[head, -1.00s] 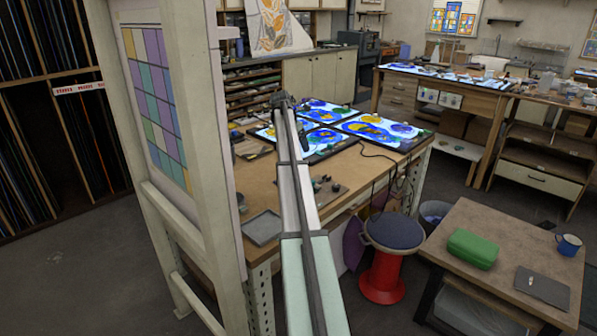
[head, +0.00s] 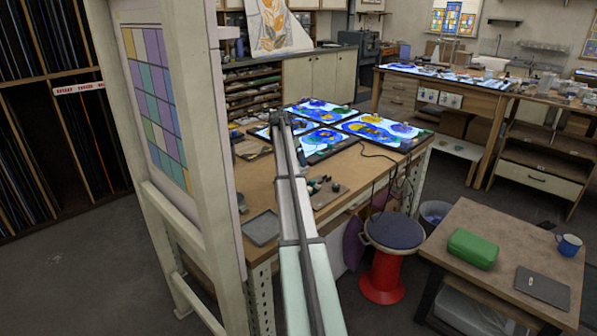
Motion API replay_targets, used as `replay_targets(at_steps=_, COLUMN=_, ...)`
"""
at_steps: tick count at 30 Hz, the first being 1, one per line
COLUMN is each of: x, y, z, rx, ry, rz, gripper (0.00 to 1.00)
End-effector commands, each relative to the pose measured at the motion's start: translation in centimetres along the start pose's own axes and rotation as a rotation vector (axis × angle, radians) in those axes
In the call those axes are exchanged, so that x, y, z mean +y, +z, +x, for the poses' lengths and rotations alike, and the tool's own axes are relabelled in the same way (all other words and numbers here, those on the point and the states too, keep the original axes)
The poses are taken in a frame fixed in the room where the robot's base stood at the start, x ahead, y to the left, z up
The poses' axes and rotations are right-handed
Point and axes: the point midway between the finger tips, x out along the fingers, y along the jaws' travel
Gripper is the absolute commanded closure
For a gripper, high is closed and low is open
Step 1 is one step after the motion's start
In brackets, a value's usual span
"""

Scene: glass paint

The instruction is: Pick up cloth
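I cannot tell for sure which thing is the cloth. A purple, cloth-like piece (head: 353,245) shows beside the stool, under the edge of the workbench, partly hidden. A pale patterned sheet (head: 270,28) hangs at the back; I cannot tell if it is cloth or paper. My arm reaches away over the wooden workbench. My gripper (head: 279,118) is at its far end, near the left side of the lit glass panels. It is small and dark, so its fingers and anything in them cannot be made out.
Lit blue and yellow glass panels (head: 370,129) cover the workbench's far part. A grey tray (head: 261,228) and small dark items (head: 322,185) lie nearer. A red stool (head: 383,274) stands right of the bench. A low table holds a green case (head: 473,248) and blue mug (head: 568,244).

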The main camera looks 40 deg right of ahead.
Motion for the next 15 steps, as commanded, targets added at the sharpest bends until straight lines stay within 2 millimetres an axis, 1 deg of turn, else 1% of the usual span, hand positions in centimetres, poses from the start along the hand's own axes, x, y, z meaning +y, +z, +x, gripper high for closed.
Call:
replay_targets(at_steps=5, x=0.1, y=0.1, z=1.4, rx=0.0, ry=-0.001, rz=0.0, gripper=0.06)
replay_targets(at_steps=12, x=0.3, y=0.2, z=4.5, rx=0.001, ry=0.0, rz=0.0, gripper=0.06)
replay_targets(at_steps=15, x=0.2, y=0.2, z=5.0, rx=0.0, ry=0.0, rz=0.0, gripper=0.06)
